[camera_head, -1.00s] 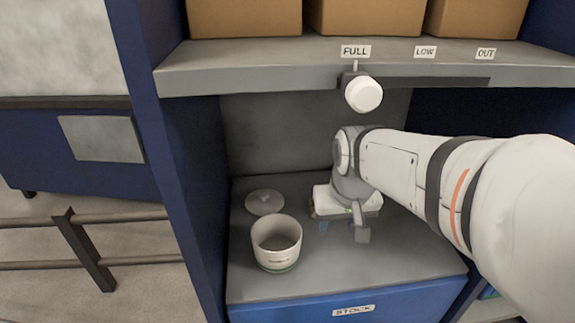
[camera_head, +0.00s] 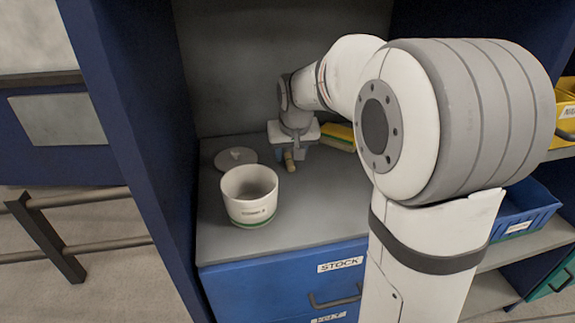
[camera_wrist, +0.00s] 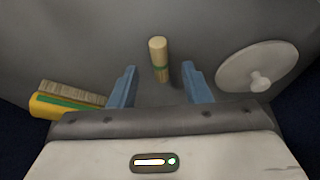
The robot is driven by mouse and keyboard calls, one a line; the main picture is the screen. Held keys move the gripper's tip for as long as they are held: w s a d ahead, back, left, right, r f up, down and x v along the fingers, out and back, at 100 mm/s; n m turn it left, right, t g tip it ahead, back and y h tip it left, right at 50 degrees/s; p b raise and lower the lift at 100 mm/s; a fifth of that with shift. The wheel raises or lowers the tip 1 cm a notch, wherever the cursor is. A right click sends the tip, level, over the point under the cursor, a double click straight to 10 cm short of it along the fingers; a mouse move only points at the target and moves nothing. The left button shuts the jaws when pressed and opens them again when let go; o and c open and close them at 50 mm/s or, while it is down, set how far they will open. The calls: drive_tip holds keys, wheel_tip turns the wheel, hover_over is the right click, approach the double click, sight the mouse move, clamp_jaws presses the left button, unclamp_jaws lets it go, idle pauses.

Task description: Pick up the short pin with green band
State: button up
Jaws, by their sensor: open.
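The short pin with green band (camera_wrist: 159,55) is a light wooden cylinder that stands upright on the grey shelf top. In the wrist view it sits in the gap between my two blue fingers, near their tips, apart from both. In the head view the pin (camera_head: 290,164) shows small just at my gripper (camera_head: 288,153), partly hidden by it. My gripper, which also shows in the wrist view (camera_wrist: 159,72), is open and empty, pointing down.
A white pot (camera_head: 250,201) with a green band stands in front, left of my gripper. A round lid (camera_head: 236,156) with a knob lies behind it. A yellow-and-green block-like item (camera_head: 340,134) lies right of my gripper. Blue side walls bound the bay.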

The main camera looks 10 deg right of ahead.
sight(289, 162)
drive_tip(key=shift+x, duration=1.1)
drive_tip(key=shift+c, duration=0.4)
clamp_jaws()
